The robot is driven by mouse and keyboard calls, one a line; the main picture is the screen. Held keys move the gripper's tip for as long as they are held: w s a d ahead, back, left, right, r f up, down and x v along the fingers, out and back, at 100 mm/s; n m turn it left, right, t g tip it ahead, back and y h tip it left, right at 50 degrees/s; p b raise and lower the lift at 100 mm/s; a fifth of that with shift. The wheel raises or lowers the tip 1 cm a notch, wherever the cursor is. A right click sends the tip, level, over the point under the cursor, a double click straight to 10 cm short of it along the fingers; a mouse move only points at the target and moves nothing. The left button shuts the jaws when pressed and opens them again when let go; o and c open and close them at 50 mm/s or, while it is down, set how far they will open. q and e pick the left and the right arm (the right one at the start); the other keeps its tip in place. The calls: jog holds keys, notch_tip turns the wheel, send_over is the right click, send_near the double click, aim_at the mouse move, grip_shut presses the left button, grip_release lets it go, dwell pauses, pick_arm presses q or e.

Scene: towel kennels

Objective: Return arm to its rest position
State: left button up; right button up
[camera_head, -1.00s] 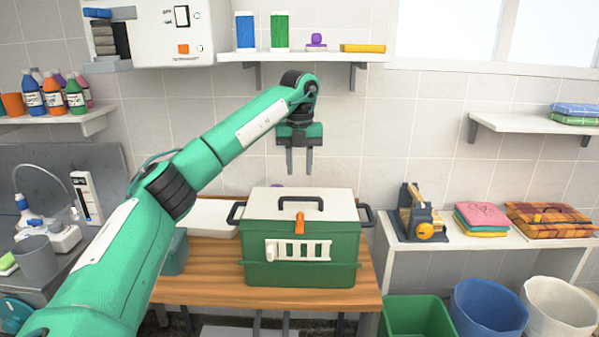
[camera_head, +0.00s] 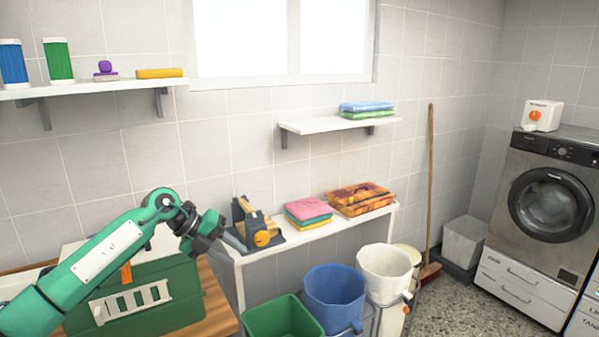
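My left arm (camera_head: 105,255), green with dark joints, comes in from the left, bent over the green box. My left gripper (camera_head: 212,236) is at the end of this arm, beside the upper right of the box and just left of the dark device on the white shelf. Its fingers do not show clearly, so I cannot tell their opening. The green box (camera_head: 183,290) with a white grille stands on the wooden table (camera_head: 218,318); the arm hides much of its top. My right gripper is not in view.
A low white shelf (camera_head: 352,221) holds the dark device (camera_head: 251,223), folded towels (camera_head: 308,211) and a plaid blanket (camera_head: 358,198). Green (camera_head: 283,318), blue (camera_head: 335,295) and white (camera_head: 385,272) bins stand at its front. A washing machine (camera_head: 545,205) is at right.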

pick_arm(q)
jog(key=s+d+n+t+h, duration=0.35)
jog(key=s+d+h, duration=0.25)
jog(key=d+h, duration=0.5)
jog(key=s+a+f+n+t+y, duration=0.4)
jog(key=s+a+f+n+y, duration=0.25)
jog(key=f+n+y, duration=0.5)
jog(key=s+a+f+n+t+y, duration=0.55)
jog(key=a+n+y, duration=0.3)
jog(key=n, duration=0.65)
jog(key=s+a+f+n+g, duration=0.1)
jog(key=s+f+g, duration=0.3)
jog(key=s, duration=0.5)
jog(key=s+a+f+n+g, duration=0.1)
jog(key=s+f+g, duration=0.25)
jog(key=s, duration=0.45)
jog(key=s+f+n+g, duration=0.1)
jog(key=s+f+g, duration=0.3)
jog(key=s, duration=0.5)
notch_tip(320, 180, down, 29)
jog(key=g, duration=0.1)
jog(key=s+a+f, duration=0.1)
jog(key=s+f, duration=0.9)
jog(key=s+a+f+g, duration=0.1)
jog(key=s+a+f, duration=0.1)
jog(key=s+f, duration=0.7)
notch_tip(320, 180, down, 2)
jog(key=shift+s+a+f+m, duration=0.15)
jog(key=shift+s+a+m, duration=0.15)
jog(key=shift+s+m, duration=0.1)
